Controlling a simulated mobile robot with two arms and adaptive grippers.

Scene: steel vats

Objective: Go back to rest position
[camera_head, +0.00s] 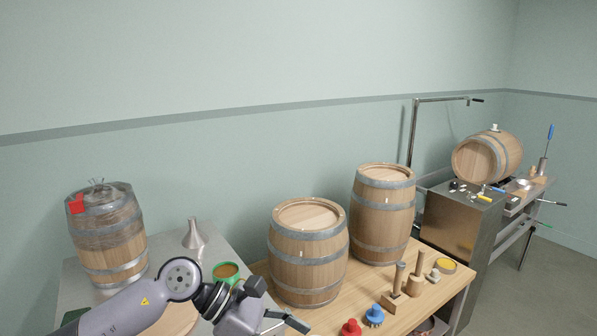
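My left arm comes in from the bottom left, and my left gripper (286,321) is at the bottom edge, in front of the wooden table. Part of the gripper is cut off by the frame, so I cannot tell whether it is open or shut. No object shows in its fingers. My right gripper is not in view.
Two barrels (307,255) (383,215) stand on the wooden table (440,292), with wooden mallets (394,290) and red (351,328) and blue (374,316) pieces in front. A steel table holds another barrel (108,235), a funnel (193,236) and a green-rimmed container (226,271) close to my arm.

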